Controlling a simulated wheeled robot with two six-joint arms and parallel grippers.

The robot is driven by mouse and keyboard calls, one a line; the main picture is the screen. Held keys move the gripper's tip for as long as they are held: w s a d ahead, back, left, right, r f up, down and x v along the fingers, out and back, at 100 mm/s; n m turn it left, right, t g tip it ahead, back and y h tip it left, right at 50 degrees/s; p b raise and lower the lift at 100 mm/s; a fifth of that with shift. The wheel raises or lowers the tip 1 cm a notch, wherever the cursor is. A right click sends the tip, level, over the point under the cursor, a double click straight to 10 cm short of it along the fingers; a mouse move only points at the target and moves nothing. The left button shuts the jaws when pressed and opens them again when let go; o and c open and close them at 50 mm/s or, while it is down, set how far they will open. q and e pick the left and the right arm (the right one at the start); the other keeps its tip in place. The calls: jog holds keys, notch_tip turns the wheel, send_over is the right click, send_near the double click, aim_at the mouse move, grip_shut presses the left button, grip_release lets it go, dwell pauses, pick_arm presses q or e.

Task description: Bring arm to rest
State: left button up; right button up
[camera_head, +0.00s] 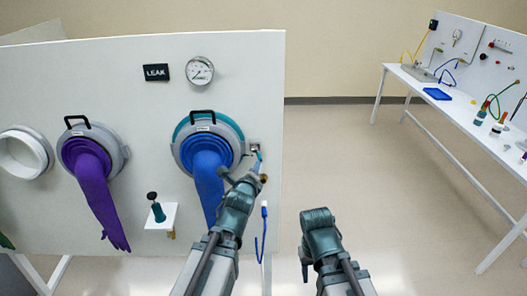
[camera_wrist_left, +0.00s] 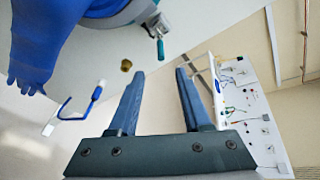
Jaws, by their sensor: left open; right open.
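My left gripper (camera_head: 245,178) is raised in front of the blue glove port near the white panel's right edge. In the left wrist view its two fingers (camera_wrist_left: 158,78) stand apart with nothing between them. My right gripper (camera_head: 305,268) hangs low over the open floor, right of the panel; its fingers are mostly hidden by its own wrist, and I see nothing held. The blue glove (camera_head: 208,182) hangs from its port just left of my left gripper. A blue cable (camera_head: 264,228) hangs by the panel edge and shows in the left wrist view (camera_wrist_left: 82,108).
The white panel (camera_head: 120,60) carries a pressure gauge (camera_head: 199,71), a LEAK sign (camera_head: 156,72), a purple glove (camera_head: 98,190) and a small shelf (camera_head: 165,217) with a teal-bodied item (camera_head: 157,210). A white bench (camera_head: 460,115) stands at right. The floor between is clear.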

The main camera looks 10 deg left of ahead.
pick_arm(q)
jog(key=s+d+f+n+g+b, duration=0.45)
jog(key=s+f+n, duration=0.25)
jog(key=f, duration=0.4)
jog(key=s+d+f+n+g+b, duration=0.35)
jog(key=s+f+n+g, duration=0.3)
jog(key=f, duration=0.45)
jog(key=s+d+f+n+g+b, duration=0.2)
jog(key=s+n, duration=0.4)
jog(key=s, duration=0.4)
jog(key=shift+f+g+b, duration=0.5)
jog(key=shift+f+g, duration=0.2)
jog(key=shift+f, duration=0.15)
